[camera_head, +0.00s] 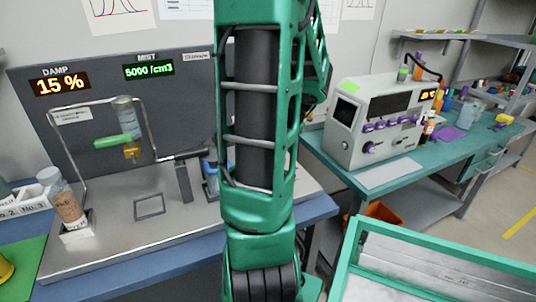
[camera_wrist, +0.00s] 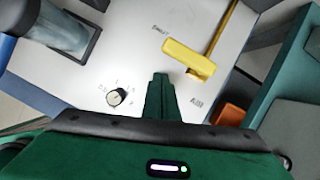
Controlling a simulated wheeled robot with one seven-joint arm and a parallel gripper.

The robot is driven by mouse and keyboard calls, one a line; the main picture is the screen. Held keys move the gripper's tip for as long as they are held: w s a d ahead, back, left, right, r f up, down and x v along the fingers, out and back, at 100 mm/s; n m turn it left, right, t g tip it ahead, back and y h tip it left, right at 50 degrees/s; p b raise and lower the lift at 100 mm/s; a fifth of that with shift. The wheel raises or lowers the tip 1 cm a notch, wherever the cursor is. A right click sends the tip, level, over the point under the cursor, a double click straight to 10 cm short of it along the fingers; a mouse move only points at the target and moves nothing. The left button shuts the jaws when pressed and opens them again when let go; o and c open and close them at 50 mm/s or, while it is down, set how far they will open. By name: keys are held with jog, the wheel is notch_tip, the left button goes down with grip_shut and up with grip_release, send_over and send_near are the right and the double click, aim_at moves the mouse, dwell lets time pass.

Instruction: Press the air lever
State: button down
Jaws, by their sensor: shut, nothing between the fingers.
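In the wrist view a yellow lever handle (camera_wrist: 188,60) on a thin yellow-brown rod lies over a pale plate, with a label reading like "AIR" (camera_wrist: 196,102) below it. Another small label, hard to read, is above left of the handle. My gripper (camera_wrist: 161,78) is shut and empty, its fingertips just below left of the handle. I cannot tell whether they touch it. In the head view my arm covers the middle, and neither my gripper nor this lever can be made out there.
A black knob (camera_wrist: 117,97) is left of my fingers. A clear cylinder (camera_wrist: 62,30) stands at the upper left. In the head view the apparatus panel (camera_head: 95,125) shows 15 % and 5000 /cm3. A grey instrument (camera_head: 375,120) stands on the right-hand bench.

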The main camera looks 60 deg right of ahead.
jog(key=a+v, duration=0.2)
jog(key=v, duration=0.8)
jog(key=shift+s, duration=0.15)
dwell(0.4)
